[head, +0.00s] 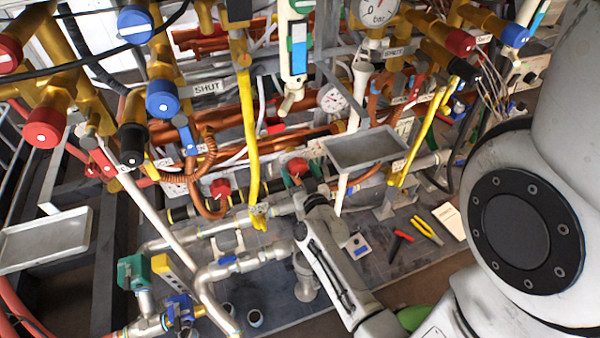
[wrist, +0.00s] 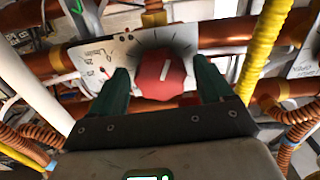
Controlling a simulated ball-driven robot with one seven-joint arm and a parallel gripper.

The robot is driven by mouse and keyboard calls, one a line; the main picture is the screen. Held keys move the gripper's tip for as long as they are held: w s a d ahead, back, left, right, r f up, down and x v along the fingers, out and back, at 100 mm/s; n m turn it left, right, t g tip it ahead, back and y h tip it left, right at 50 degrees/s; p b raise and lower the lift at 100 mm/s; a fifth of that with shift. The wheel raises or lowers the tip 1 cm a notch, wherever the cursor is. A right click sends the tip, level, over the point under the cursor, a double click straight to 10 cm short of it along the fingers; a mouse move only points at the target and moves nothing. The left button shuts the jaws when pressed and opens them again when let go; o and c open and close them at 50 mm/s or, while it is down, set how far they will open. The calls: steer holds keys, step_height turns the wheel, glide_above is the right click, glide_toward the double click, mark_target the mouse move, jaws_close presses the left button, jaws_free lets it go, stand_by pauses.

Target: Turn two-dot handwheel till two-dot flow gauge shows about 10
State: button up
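My gripper (wrist: 162,66) has its two dark green fingers spread, one on each side of a red knob (wrist: 160,76) with a white pointer line. Narrow gaps seem to show beside the knob; contact cannot be told. The knob sits on a pale plate (wrist: 92,58) with tick marks and small print. In the head view my gripper (head: 302,182) is low in the middle, by a red knob (head: 297,167). A tube gauge with a blue band (head: 299,48) hangs above. A round gauge (head: 333,98) is near the centre. Dot marks are too small to identify the two-dot handwheel or gauge.
Yellow hoses (head: 250,135) and copper pipes crowd around the gripper, with a yellow hose (wrist: 262,45) close by its right finger. A grey tray (head: 365,150) is right of it. Blue (head: 162,98) and red (head: 41,127) handwheels stand at left.

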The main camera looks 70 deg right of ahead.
steer(key=c, duration=0.9)
steer(key=shift+m, duration=0.3)
steer(key=m+p, duration=0.1)
steer(key=m, duration=0.3)
steer(key=shift+w+r+p, duration=0.1)
steer(key=shift+p, duration=0.25)
steer(key=m, duration=0.6)
steer(key=shift+a+m, duration=0.1)
steer(key=shift+m, duration=0.2)
steer(key=o, duration=1.1)
